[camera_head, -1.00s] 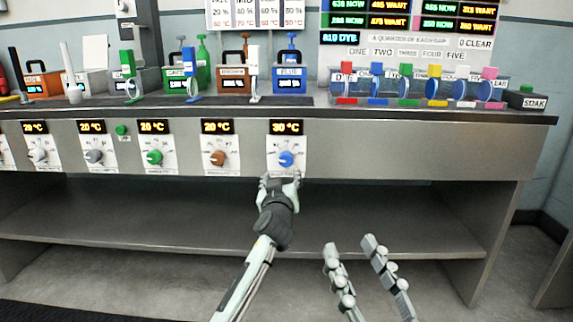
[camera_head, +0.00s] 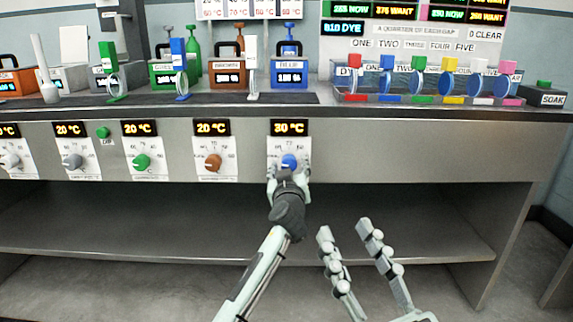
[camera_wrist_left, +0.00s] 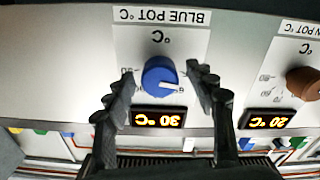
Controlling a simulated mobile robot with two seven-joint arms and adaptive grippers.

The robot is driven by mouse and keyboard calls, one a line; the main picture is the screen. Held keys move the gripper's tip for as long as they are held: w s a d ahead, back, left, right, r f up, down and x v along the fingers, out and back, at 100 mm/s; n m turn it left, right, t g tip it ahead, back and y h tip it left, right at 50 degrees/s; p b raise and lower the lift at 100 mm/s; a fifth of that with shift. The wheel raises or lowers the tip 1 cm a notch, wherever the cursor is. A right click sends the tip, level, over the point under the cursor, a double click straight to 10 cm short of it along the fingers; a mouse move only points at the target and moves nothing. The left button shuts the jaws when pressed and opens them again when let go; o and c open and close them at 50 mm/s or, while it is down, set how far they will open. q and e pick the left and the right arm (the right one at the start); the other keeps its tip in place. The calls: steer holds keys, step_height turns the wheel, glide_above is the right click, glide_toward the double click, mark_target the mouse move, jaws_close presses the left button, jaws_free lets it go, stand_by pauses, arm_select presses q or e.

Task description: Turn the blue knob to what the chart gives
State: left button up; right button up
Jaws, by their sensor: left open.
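The blue knob (camera_head: 289,161) is on the panel under a display (camera_head: 289,127) reading 30 °C. In the left wrist view the blue knob (camera_wrist_left: 160,77) appears upside down with its white pointer mark toward the lower right, under a "BLUE POT °C" label (camera_wrist_left: 162,16). My left gripper (camera_head: 288,174) is open at the knob, with a finger on either side and visible gaps between. My right gripper (camera_head: 344,228) is open and empty, low in front of the bench. The chart (camera_head: 250,9) on the wall is cut off by the top edge.
The brown knob (camera_head: 213,163) and green knob (camera_head: 141,162) sit left of the blue one, both displays at 20 °C. The blue pot (camera_head: 289,75) stands on the bench above. A dye rack (camera_head: 430,98) and SOAK box (camera_head: 541,97) are at the right.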

arm_select(q)
steer(key=shift+c, duration=0.5)
arm_select(e)
steer(key=shift+s, duration=0.1)
arm_select(q)
steer(key=c, duration=1.1)
steer(key=shift+o, duration=0.2)
steer(key=shift+m, duration=1.4)
steer(key=shift+r+m, duration=0.1)
steer(key=shift+m, duration=0.8)
steer(key=m+p, duration=0.2)
steer(key=m, duration=0.4)
steer(key=m+p, duration=0.1)
steer(key=m, duration=0.3)
steer(key=shift+m+p, duration=0.35)
steer(key=shift+m, duration=0.35)
arm_select(e)
steer(key=d+f+g+h, duration=0.2)
steer(key=d+f+g, duration=0.1)
steer(key=f, duration=0.5)
steer(key=d+f+g+h, duration=0.3)
steer(key=d+f+g, duration=0.1)
steer(key=f, duration=0.4)
steer(key=shift+w+f+g, duration=0.25)
steer(key=shift+w+g, duration=0.2)
steer(key=shift+g, duration=0.35)
